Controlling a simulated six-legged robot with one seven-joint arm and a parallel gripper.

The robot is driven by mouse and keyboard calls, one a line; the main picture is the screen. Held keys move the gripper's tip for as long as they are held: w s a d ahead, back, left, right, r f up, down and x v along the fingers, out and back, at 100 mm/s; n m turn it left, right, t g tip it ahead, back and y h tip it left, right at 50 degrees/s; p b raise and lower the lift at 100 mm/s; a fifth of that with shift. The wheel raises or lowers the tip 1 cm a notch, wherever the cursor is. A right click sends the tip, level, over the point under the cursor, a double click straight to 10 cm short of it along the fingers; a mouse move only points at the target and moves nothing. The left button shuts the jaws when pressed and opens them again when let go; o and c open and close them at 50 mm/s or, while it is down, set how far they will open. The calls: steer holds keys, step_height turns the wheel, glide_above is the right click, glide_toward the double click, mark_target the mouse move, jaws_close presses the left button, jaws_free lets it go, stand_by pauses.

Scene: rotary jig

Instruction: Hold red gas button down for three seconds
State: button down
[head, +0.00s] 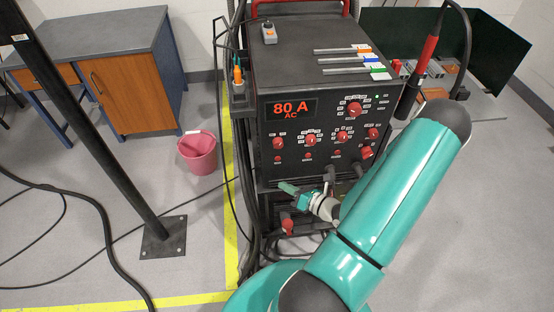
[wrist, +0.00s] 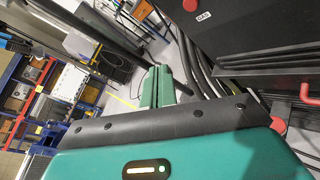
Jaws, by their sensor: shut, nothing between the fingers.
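The red gas button (wrist: 190,5) shows at the top edge of the wrist view, beside a small GAS label (wrist: 204,16) on the dark welder front. My gripper (head: 286,187) is below that panel and points left in the head view. In the wrist view its two teal fingers (wrist: 157,72) are together, with nothing between them, and apart from the button.
The black welder (head: 310,70) reads 80 A AC and carries several red knobs. A red knob (head: 288,226) sticks out below my gripper. Cables hang down the welder's left side. A pink bucket (head: 198,152) and a black post (head: 95,130) stand left.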

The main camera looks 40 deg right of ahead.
mark_target(278, 159)
steer(key=w+d, duration=0.4)
steer(key=w, duration=0.3)
steer(key=shift+d, duration=0.25)
stand_by(1.9)
steer(key=shift+w+d, duration=0.25)
steer(key=shift+w, duration=0.05)
steer(key=shift+w+d, duration=0.2)
steer(key=shift+w, duration=0.1)
stand_by(1.5)
stand_by(2.1)
steer(key=shift+s+a, duration=0.45)
steer(key=shift+s, duration=0.25)
